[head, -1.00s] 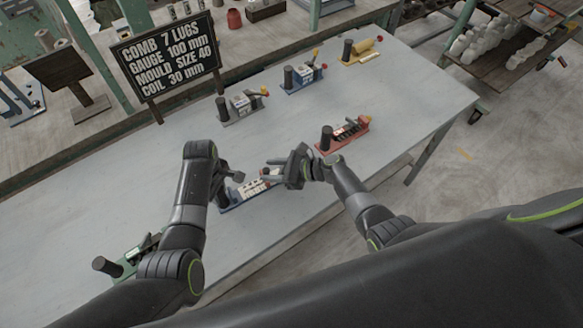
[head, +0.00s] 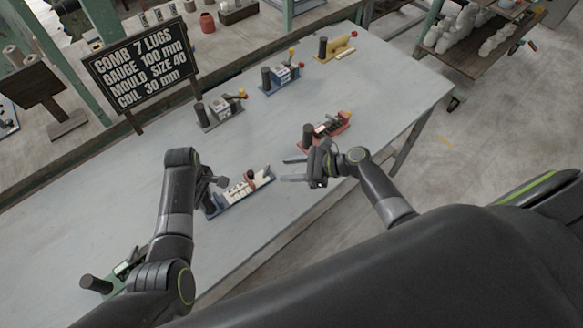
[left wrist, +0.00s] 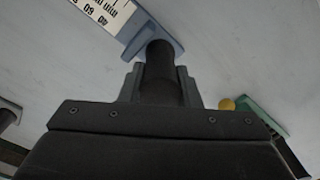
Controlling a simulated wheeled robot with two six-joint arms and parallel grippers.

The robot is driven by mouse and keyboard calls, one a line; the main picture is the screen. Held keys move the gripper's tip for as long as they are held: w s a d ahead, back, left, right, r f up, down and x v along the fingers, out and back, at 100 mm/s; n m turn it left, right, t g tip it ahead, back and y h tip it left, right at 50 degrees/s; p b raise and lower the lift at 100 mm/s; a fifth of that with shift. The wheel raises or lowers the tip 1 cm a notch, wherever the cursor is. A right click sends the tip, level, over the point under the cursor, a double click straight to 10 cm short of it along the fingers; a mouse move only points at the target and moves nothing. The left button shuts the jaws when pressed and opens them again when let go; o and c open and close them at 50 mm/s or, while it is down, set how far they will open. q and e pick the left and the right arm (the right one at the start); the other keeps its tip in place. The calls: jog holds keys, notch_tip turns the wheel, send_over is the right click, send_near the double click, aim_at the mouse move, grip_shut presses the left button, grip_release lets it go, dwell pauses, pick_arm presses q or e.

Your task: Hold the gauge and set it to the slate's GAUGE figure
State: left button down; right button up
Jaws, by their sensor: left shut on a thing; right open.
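The slate (head: 140,62) stands at the back left and reads COMB 7 LUGS, GAUGE 100 mm, MOULD SIZE 40, COIL 30 mm. The gauge (head: 238,191) is a blue base with a white marked scale and a small reddish part near its right end. It lies on the table's front part. My left gripper (head: 212,184) is at its left end, shut on its dark post (left wrist: 159,70). The scale (left wrist: 100,12) shows partly in the left wrist view; the setting cannot be read. My right gripper (head: 292,169) is open and empty, right of the gauge and apart from it.
A red device (head: 325,131) sits just beyond my right gripper. Grey (head: 220,110), blue (head: 281,77) and yellow (head: 337,46) devices stand farther back. A green one (head: 110,280) lies at the front left, near my left arm.

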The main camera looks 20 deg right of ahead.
pick_arm(q)
jog(key=c, duration=1)
grip_release()
